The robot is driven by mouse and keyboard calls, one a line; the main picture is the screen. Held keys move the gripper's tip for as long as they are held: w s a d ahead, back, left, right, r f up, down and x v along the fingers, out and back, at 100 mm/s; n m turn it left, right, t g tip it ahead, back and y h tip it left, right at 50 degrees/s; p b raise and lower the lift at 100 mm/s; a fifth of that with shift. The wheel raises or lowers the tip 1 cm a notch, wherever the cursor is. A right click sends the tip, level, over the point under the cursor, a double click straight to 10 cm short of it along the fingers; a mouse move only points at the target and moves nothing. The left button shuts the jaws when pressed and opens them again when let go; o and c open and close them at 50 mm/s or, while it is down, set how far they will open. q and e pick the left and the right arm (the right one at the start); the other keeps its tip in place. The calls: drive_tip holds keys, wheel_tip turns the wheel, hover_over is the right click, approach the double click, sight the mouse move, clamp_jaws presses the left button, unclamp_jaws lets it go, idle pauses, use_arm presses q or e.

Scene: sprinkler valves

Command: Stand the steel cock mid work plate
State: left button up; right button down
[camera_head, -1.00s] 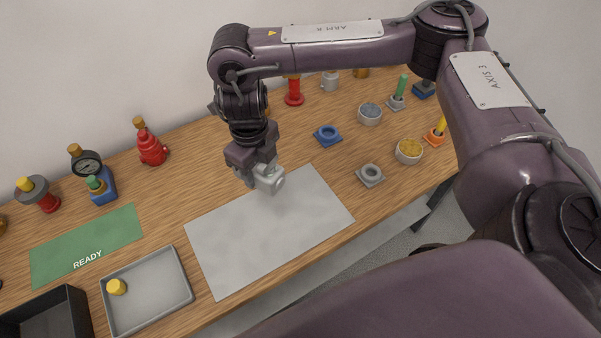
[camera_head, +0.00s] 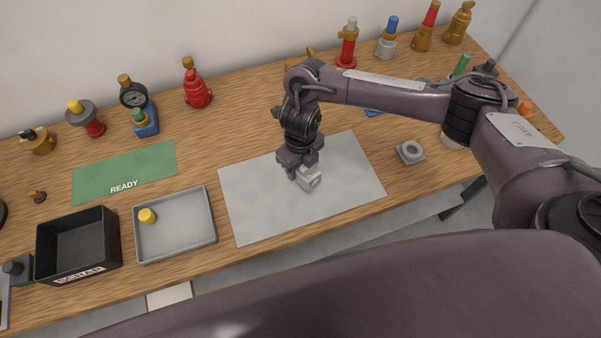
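The pale grey work plate (camera_head: 255,215) lies flat on the wooden table in the middle of the view. My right gripper (camera_head: 302,168) points down over the plate, close to its middle. It is shut on a light grey metal piece with a round opening, which I take to be the steel cock (camera_head: 309,180). The gripper hides the cock's upper part. I cannot tell whether its underside touches the plate. My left gripper is out of view.
A grey tray (camera_head: 209,243) with a yellow knob (camera_head: 147,215), a black scrap bin (camera_head: 118,250) and a green READY mat (camera_head: 95,185) lie left of the plate. A grey square flange (camera_head: 410,152) sits to its right. Several valves line the back.

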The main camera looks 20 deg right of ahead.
wheel_tip(320, 180, down, 4)
drive_tip(key=shift+f+p, duration=0.1)
drive_tip(key=shift+p, duration=0.35)
drive_tip(key=shift+f, duration=0.1)
drive_tip(key=shift+f+b, duration=0.2)
drive_tip(key=shift+b, duration=0.1)
drive_tip(key=c, duration=0.7)
unclamp_jaws()
